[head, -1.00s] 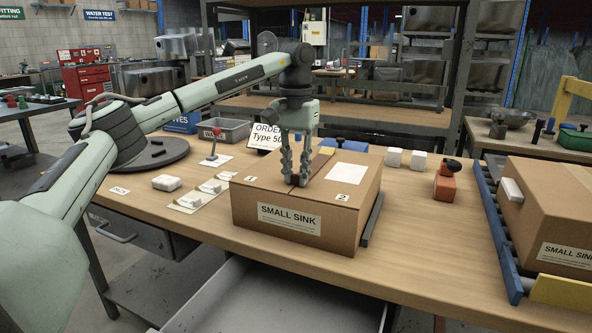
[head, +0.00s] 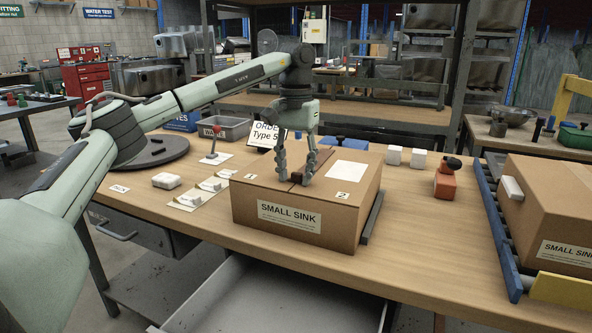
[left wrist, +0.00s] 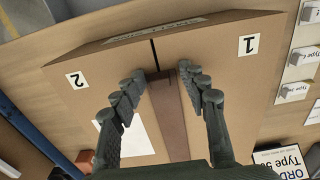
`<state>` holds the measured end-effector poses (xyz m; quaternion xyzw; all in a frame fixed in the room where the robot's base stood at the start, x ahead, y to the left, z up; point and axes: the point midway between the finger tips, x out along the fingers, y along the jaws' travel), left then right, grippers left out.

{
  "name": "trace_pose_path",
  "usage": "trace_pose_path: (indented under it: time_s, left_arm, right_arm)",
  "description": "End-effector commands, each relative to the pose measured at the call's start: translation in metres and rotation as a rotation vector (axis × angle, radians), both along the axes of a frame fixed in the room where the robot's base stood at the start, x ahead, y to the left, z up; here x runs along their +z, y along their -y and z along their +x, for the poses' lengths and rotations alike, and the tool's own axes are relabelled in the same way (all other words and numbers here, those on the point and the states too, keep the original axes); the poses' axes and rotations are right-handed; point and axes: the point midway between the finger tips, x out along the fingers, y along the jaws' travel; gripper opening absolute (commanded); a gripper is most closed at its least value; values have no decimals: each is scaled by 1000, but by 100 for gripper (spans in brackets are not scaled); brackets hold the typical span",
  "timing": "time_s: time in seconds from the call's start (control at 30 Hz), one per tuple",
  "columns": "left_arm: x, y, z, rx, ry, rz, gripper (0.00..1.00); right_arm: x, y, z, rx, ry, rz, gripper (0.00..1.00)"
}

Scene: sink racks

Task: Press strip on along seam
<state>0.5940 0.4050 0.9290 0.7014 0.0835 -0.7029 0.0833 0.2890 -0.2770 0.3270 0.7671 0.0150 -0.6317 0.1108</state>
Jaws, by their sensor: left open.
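A closed cardboard box (head: 260,190) labelled SMALL SINK stands on the workbench. Its top seam (left wrist: 154,50) shows as a dark line near the front edge in the left wrist view. A brown strip (left wrist: 172,125) lies along the top in line with the seam, its darker end between my fingers; that end also shows in the head view (head: 298,170). I cannot tell how firmly the strip sits on the cardboard. My left gripper (head: 294,180) points down over the box top, open, with its fingers on either side of the strip's end. My right gripper is not in view.
A white sheet (head: 347,170) and number labels lie on the box top. A second box (head: 555,205) is on the roller rack. Cards with white parts (head: 213,185) lie left.

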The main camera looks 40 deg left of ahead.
Motion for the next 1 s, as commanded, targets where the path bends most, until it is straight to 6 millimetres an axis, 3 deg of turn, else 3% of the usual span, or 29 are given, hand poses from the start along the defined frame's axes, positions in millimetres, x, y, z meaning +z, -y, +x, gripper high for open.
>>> trace_pose_path:
  time_s: [0.43,0.57,1.0]
  left_arm:
    - [2,0,1,0,3,-1,44]
    - [11,0,1,0,5,-1,44]
    - [100,0,1,0,7,1,44]
  right_arm:
    - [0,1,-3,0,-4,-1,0]
    - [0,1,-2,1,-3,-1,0]
    - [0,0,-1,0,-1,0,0]
